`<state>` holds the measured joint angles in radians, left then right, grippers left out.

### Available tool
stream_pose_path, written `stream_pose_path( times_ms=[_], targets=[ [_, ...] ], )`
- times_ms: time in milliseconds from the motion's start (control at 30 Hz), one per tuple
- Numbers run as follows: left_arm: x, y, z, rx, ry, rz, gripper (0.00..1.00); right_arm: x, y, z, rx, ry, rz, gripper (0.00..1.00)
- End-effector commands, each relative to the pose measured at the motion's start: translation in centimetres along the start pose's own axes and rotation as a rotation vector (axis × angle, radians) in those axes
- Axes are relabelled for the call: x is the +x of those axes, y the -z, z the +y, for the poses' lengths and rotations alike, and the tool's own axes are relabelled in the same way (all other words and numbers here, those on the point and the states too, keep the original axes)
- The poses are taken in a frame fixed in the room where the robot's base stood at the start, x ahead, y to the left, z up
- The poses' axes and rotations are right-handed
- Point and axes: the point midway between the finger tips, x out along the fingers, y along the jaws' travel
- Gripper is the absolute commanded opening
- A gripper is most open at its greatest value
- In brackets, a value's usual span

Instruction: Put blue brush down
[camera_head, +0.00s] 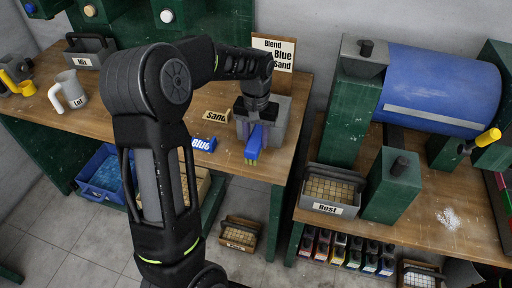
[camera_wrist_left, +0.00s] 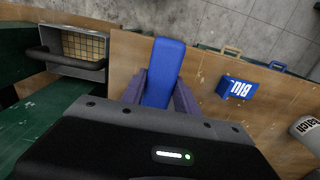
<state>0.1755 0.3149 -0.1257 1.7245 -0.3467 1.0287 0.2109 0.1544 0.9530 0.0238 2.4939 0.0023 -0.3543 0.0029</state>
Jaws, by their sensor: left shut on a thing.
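The blue brush (camera_head: 253,145) is in my left gripper (camera_head: 258,125), over the front right part of the left wooden bench (camera_head: 262,172). In the left wrist view the blue brush (camera_wrist_left: 166,68) sits between the two purplish fingers of my left gripper (camera_wrist_left: 162,95), which is shut on it. The wood shows behind it; I cannot tell whether the brush touches the bench. A block labelled Blue (camera_head: 203,144) lies to the left of the brush, and it also shows in the left wrist view (camera_wrist_left: 237,88). My right gripper is not in view.
A Sand label block (camera_head: 215,116) and a Blend sign (camera_head: 285,52) are behind. A mug (camera_head: 70,92) and a Mix tray (camera_head: 88,52) stand at the left. Right of a gap, another bench holds a Rest tray (camera_head: 332,190) and a blue drum (camera_head: 437,88). Bare wood surrounds the brush.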

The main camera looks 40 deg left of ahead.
Motion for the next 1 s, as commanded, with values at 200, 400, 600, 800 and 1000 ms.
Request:
stream_pose_path(
  times_ms=[200, 400, 600, 800, 1000],
  targets=[
    [0.3, 0.0, 0.0, 0.000, 0.000, -0.001, 0.04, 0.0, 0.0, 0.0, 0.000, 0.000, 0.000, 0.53],
    [3.0, -0.1, 0.0, -0.001, 0.000, -0.004, 0.04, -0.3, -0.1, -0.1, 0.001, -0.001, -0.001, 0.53],
    [4.4, 0.0, 0.0, -0.001, -0.001, 0.001, 0.04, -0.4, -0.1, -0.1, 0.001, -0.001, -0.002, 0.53],
    [4.5, 0.0, 0.0, -0.001, -0.001, 0.001, 0.04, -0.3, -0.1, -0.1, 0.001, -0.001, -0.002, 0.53],
    [4.7, 0.0, 0.0, -0.001, 0.000, 0.000, 0.42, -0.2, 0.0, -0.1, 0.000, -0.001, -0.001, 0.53]
  ],
)
